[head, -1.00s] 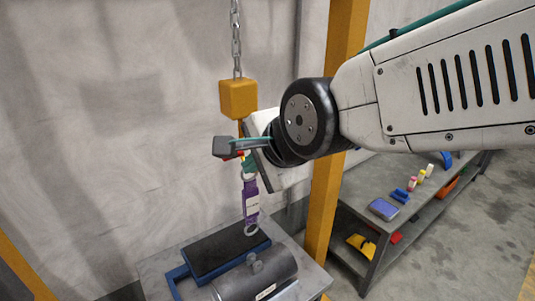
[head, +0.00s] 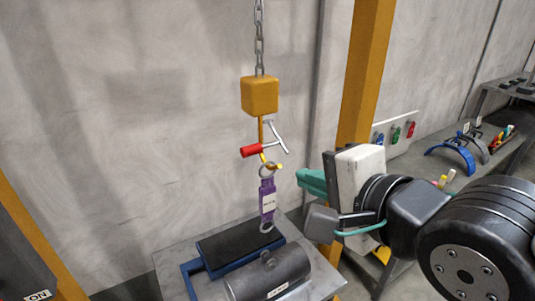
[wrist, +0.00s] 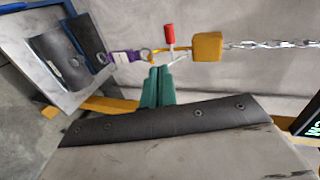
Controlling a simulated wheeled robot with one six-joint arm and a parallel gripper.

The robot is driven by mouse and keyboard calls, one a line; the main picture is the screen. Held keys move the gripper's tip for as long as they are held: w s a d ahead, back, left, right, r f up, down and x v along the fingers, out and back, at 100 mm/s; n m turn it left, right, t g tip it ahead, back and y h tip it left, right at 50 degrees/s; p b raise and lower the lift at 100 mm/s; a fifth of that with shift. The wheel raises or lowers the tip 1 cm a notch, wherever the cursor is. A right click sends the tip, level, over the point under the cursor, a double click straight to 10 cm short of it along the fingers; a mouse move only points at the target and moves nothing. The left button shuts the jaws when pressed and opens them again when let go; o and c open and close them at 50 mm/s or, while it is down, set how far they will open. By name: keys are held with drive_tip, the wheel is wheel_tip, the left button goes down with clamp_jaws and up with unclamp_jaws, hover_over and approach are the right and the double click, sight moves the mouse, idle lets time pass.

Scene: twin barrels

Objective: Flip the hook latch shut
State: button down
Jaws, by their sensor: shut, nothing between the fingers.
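The yellow hook (head: 262,130) hangs under a yellow block (head: 260,96). A thin silver latch bar (head: 279,137) sits at the hook's right side, with a red handle (head: 251,151) sticking out to the left. Whether the latch closes the hook mouth, I cannot tell. A purple sling (head: 268,196) hangs below, its upper ring at the hook's tip. My gripper (head: 302,180) is right of the sling, apart from it in the head view. In the wrist view my teal fingers (wrist: 158,70) are together and empty, just below the hook and the red handle (wrist: 169,34).
A dark cylinder (head: 268,276) and a black-topped blue frame (head: 232,246) sit on a grey table (head: 172,262) below the sling. A chain (head: 259,40) runs up from the block. A yellow post (head: 366,75) stands to the right. A shelf with small items is behind my arm.

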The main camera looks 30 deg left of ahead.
sight(253, 152)
drive_tip(key=shift+y, duration=0.4)
drive_tip(key=x, duration=0.9)
drive_tip(key=r+x, duration=0.1)
drive_tip(key=x, duration=0.4)
drive_tip(key=shift+a, duration=0.2)
